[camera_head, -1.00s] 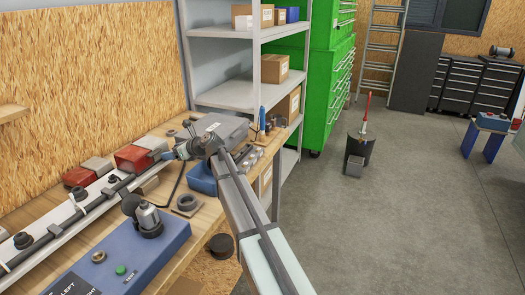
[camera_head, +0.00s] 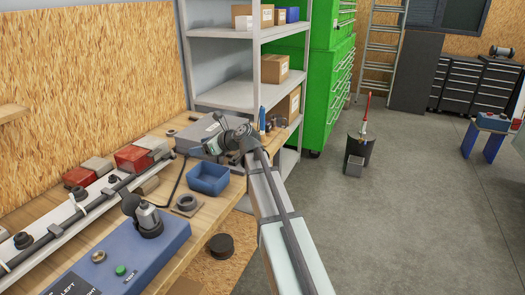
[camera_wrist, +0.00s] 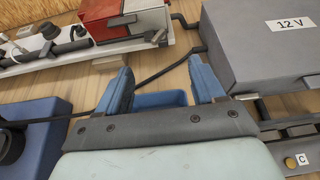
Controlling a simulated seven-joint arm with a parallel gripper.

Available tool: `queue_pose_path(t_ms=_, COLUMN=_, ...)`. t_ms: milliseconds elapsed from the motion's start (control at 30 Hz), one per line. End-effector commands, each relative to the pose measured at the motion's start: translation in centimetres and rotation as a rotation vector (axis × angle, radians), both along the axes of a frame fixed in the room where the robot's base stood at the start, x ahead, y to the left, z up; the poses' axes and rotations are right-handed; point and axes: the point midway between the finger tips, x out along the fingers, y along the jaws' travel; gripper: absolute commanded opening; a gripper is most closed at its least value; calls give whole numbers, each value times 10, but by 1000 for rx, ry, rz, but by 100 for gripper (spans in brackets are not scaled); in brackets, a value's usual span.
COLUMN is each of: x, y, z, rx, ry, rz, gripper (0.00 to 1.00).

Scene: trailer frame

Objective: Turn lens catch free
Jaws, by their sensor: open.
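A red lamp (camera_head: 133,158) with a grey lens part (camera_head: 150,144) sits at the far end of the pale bar (camera_head: 85,206). In the wrist view the red lamp (camera_wrist: 98,22) and its pale lens part (camera_wrist: 148,20) are at the top left. A small metal piece (camera_wrist: 156,37) shows at its lower edge; I cannot tell if it is the catch or how it is turned. My gripper (camera_wrist: 163,84) is open and empty, its blue fingers apart. It is to the right of the lamp, apart from it, above the bench near the grey box. In the head view its fingertips are hard to make out.
A grey box marked 12 V (camera_wrist: 262,45) is beside my gripper. A blue control box (camera_head: 135,255) stands in front. A second red lamp (camera_head: 78,177) is farther left. A black cable crosses the bench.

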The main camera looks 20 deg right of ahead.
Motion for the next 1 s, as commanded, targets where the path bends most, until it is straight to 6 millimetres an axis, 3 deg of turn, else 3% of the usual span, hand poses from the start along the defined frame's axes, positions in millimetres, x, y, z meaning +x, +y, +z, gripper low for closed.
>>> queue_pose_path(t_ms=1000, x=9, y=-159, z=-41, rx=-602, ry=-221, rz=-163, gripper=68)
